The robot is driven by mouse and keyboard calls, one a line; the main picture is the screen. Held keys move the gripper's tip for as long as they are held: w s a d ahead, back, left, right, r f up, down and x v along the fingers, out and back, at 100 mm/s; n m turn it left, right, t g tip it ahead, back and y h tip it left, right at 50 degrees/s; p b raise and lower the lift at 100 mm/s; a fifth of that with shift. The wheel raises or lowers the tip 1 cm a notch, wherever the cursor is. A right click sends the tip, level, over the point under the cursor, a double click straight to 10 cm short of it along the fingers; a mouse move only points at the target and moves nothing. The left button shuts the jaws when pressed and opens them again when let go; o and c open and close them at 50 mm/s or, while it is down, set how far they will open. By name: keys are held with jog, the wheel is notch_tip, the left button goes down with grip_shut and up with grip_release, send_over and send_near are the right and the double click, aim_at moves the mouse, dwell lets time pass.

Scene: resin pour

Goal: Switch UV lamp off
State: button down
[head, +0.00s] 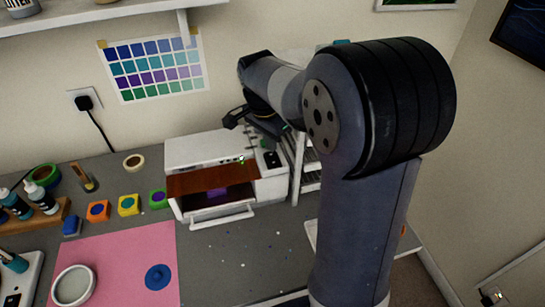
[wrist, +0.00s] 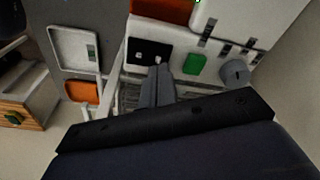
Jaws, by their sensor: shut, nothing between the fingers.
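The UV lamp (head: 215,150) is a white box on the grey bench with a brown-orange front shield and a purple glow (head: 217,194) inside. A small green light (head: 241,160) shows on its front. In the wrist view, its white panel carries a black switch plate (wrist: 149,53) with small white marks, a green button (wrist: 194,64) and a grey knob (wrist: 234,73). My gripper (wrist: 160,72) is shut and empty, with its tips at the lower edge of the black plate. I cannot tell whether they touch it. In the head view, my gripper is above the lamp's right end, its fingertips unclear.
A white rack (head: 305,165) stands right of the lamp, close to my arm. A pink mat (head: 120,262), several colored blocks (head: 129,205) and a tape roll (head: 133,162) lie to the left. A white tray (wrist: 75,50) shows in the wrist view. Bench in front of the lamp is mostly clear.

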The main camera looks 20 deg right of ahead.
aim_at(270, 154)
jog(key=shift+f+b, duration=0.55)
jog(key=shift+f, duration=0.3)
jog(key=shift+r, duration=0.1)
notch_tip(270, 154, up, 7)
jog(key=p, duration=0.5)
jog(key=shift+p, duration=0.3)
dwell(0.4)
notch_tip(270, 154, down, 7)
jog(key=b, duration=0.5)
jog(key=shift+b, duration=0.4)
